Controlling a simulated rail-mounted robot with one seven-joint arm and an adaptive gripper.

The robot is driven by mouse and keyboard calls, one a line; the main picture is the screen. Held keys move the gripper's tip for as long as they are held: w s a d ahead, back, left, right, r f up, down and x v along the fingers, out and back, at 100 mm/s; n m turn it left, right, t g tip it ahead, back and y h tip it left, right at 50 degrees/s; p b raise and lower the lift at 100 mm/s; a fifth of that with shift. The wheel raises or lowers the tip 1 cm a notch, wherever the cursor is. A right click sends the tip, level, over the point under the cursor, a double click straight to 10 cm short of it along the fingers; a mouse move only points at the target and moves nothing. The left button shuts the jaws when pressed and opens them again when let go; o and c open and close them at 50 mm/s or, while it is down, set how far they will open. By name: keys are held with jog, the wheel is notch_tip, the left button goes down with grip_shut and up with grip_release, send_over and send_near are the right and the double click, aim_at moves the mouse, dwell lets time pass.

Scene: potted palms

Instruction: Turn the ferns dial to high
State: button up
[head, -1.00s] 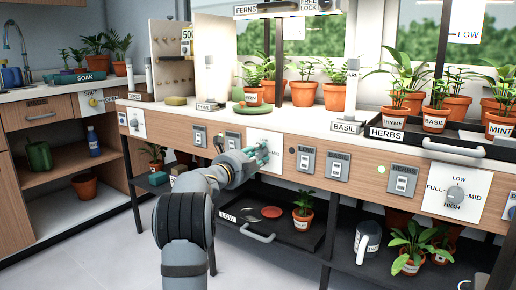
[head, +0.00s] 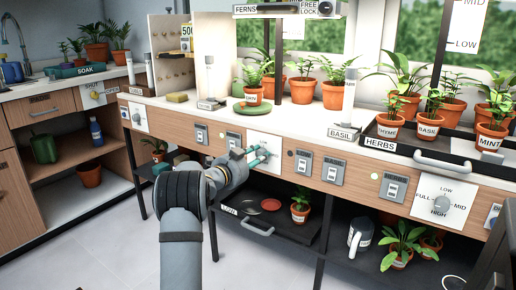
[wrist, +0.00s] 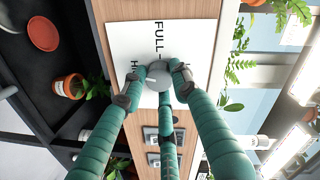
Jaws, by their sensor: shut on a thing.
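The ferns dial is a round grey knob (wrist: 160,75) on a white plate (head: 264,145) set in the wooden front panel. In the wrist view, FULL is readable above the knob and part of a word starting with H shows to its left. My gripper (head: 262,156) has teal fingers with dark tips. In the wrist view the gripper (wrist: 160,80) is shut on the knob, with fingertips on either side and a third finger below. The fingers hide part of the plate's lettering, and I cannot tell for certain where the knob points.
Switch plates (head: 333,171) flank the dial. The herbs dial (head: 440,205) is farther right. A dark lower shelf with a red saucer (wrist: 43,34) and a potted plant (wrist: 68,86) lies below. Potted plants and the herbs tray (head: 365,143) stand on the counter above.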

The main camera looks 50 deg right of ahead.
jog(key=shift+w+a+r+n+p, duration=0.1)
jog(key=shift+w+n+p, duration=0.1)
jog(key=shift+n+p, duration=0.35)
jog(key=shift+w+a+r+n+p, duration=0.1)
jog(key=shift+w+n+p, duration=0.1)
jog(key=shift+n+p, duration=0.35)
jog(key=shift+f+n, duration=0.15)
jog(key=shift+n, duration=0.15)
jog(key=shift+f, duration=0.15)
jog(key=o, duration=1)
jog(key=shift+c, duration=0.2)
jog(key=shift+o, duration=0.8)
jog(key=shift+s, duration=0.15)
jog(key=shift+d+g, duration=0.1)
jog(key=shift+g, duration=0.2)
jog(key=a+r, duration=0.1)
jog(key=a, duration=1.1)
jog(key=shift+s, duration=0.4)
